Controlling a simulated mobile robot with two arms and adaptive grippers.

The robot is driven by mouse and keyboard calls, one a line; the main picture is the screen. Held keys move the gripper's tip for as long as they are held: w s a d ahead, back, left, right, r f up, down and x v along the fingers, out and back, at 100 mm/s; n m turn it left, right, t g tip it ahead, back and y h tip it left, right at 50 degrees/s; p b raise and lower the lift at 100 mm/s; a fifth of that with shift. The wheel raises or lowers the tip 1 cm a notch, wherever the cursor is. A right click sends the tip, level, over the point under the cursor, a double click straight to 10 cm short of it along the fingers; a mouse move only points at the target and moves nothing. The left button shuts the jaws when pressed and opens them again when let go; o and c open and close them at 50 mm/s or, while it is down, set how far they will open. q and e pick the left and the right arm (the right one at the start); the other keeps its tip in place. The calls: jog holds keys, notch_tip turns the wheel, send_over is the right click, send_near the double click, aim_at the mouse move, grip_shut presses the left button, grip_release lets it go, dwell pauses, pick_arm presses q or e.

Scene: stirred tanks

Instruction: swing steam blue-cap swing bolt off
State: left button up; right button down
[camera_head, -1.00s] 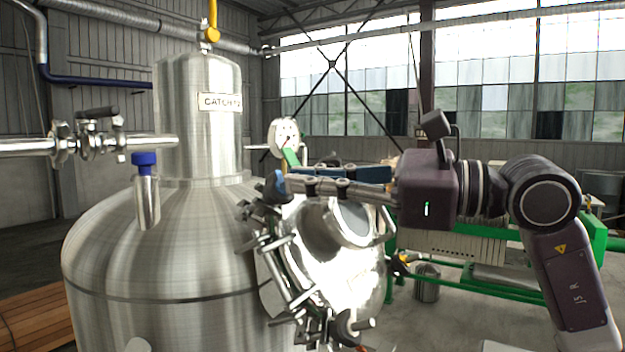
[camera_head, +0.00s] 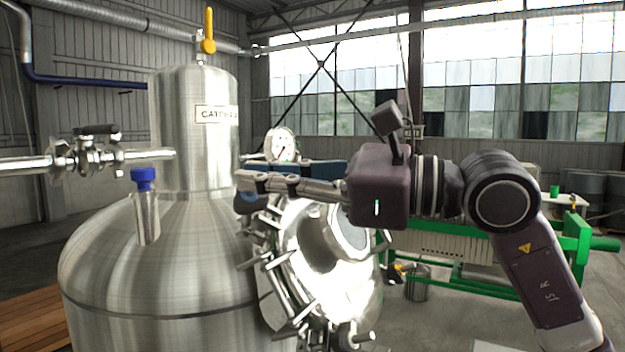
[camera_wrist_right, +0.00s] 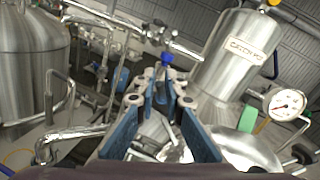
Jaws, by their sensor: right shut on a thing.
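The right gripper (camera_head: 246,184) reaches in from the right across the top of the steel manway (camera_head: 318,255) on the tank's side. Its jaws are shut on the blue-cap swing bolt, whose dark blue part (camera_head: 247,204) shows just under the fingertips. The rest of that bolt is largely hidden by the fingers. In the right wrist view the two blue-padded fingers (camera_wrist_right: 160,100) come together at their tips, with a narrow space between them. Several other swing bolts (camera_head: 268,260) line the manway's rim below. My left gripper is not in view.
The tank (camera_head: 150,285) carries a blue-capped fitting (camera_head: 145,205) to the left of the fingers. A pressure gauge (camera_head: 281,144) stands close behind the gripper. A valved pipe (camera_head: 95,155) crosses at left. A green-framed machine (camera_head: 470,240) stands behind my right arm.

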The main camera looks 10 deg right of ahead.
jog(key=w+a+f+m+t+h, duration=0.2)
jog(key=a+h, duration=0.6)
jog(key=a, duration=0.2)
jog(key=shift+w+a+h, duration=0.15)
jog(key=shift+w+h, duration=0.05)
jog(key=shift+h, duration=0.2)
jog(key=shift+f, duration=0.15)
jog(key=c, duration=2.3)
grip_release()
jog(key=shift+o, duration=1.1)
jog(key=shift+w+a, duration=0.1)
jog(key=shift+a, duration=0.05)
jog(key=shift+r, duration=0.35)
